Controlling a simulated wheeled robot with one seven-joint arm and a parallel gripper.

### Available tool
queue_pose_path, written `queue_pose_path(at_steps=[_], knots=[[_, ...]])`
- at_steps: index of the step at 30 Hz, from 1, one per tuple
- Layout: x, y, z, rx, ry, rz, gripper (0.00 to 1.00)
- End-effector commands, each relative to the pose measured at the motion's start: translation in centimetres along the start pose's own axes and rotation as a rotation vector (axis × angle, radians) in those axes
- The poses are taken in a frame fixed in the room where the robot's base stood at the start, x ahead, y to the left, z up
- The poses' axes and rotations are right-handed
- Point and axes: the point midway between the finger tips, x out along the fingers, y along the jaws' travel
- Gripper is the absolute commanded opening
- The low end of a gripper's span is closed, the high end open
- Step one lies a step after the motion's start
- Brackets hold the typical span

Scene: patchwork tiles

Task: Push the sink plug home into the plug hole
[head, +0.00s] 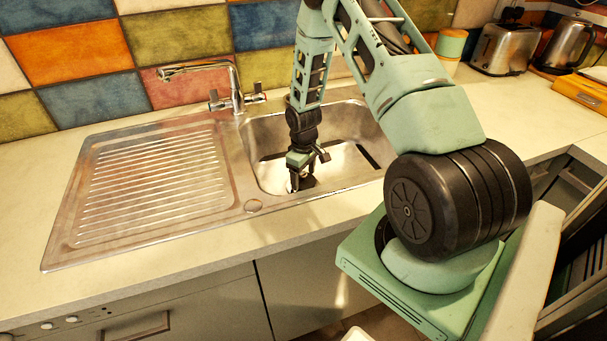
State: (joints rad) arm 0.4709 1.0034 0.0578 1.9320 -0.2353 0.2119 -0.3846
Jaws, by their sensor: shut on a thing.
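My gripper (298,183) points straight down inside the steel sink bowl (262,135), near the bowl's front left part. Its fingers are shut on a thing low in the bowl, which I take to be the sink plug. The plug is too small and too covered by the dark fingers to make out clearly. The plug hole is not clearly visible; the gripper and the bowl's front wall hide part of the floor. I cannot tell whether the plug touches the hole.
The tap (236,90) stands behind the bowl on the left. A ribbed drainer (150,180) lies to the left. A toaster (505,48), a kettle (566,45) and a canister (450,43) stand at the back right. The counter's front edge is clear.

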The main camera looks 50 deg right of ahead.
Motion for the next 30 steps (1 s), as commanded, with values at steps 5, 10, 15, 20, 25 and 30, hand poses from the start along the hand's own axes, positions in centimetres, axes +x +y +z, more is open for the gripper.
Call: queue_pose_path(at_steps=[5,10,15,20,25,30], knots=[[0.0,0.0,0.0,0.000,0.000,0.000,0.51],[0.0,0.0,0.0,0.000,0.000,0.000,0.51],[0.0,0.0,0.0,0.000,0.000,0.000,0.51],[0.3,0.0,0.0,0.000,0.000,0.000,0.51],[0.7,0.0,0.0,0.000,0.000,0.000,0.51],[1.1,0.0,0.0,0.000,0.000,0.000,0.51]])
